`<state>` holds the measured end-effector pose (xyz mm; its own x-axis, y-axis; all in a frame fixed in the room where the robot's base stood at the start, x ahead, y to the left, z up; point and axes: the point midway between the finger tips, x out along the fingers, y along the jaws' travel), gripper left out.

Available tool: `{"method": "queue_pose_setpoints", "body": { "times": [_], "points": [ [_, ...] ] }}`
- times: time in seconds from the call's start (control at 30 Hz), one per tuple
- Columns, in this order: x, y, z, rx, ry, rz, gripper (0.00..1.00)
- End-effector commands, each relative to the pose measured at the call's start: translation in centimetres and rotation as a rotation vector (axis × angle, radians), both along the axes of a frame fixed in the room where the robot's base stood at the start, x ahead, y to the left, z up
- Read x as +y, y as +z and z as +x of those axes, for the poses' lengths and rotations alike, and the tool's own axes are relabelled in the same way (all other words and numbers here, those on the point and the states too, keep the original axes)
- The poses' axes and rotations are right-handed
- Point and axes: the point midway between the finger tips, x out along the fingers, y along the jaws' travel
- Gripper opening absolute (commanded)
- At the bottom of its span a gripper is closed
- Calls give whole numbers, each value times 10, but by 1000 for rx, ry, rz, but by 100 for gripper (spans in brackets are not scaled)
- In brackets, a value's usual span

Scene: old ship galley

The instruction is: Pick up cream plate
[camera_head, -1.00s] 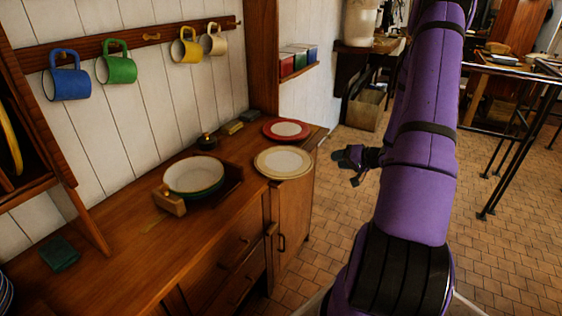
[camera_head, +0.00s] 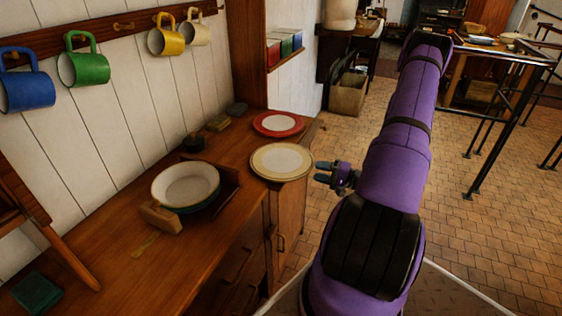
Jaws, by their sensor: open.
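The cream plate (camera_head: 281,161), with a tan rim, lies flat near the right front edge of the wooden counter (camera_head: 110,262). My gripper (camera_head: 318,173) is just to the right of the plate, beyond the counter's edge. Its two dark fingers point left toward the plate's rim and are spread apart with nothing between them. A small gap shows between the fingertips and the rim. My purple arm comes from the lower right.
A red-rimmed plate (camera_head: 278,123) lies behind the cream plate. A stack of bowls (camera_head: 186,184) stands in a wooden holder to the left. Mugs, such as the yellow mug (camera_head: 165,38), hang on the wall. Tiled floor (camera_head: 480,220) is open at right.

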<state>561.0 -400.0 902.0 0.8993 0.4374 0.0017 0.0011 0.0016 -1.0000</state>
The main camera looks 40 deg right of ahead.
Motion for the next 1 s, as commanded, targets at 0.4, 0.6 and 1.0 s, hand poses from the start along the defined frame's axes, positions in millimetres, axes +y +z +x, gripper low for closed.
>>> {"method": "queue_pose_setpoints", "body": {
  "times": [0.4, 0.6, 1.0],
  "points": [
    [20, 4, 33, 1, 1, 0, 44],
    [30, 4, 54, 0, -1, -1, 44],
    [30, 4, 55, 1, -2, -2, 2]
  ]
}}
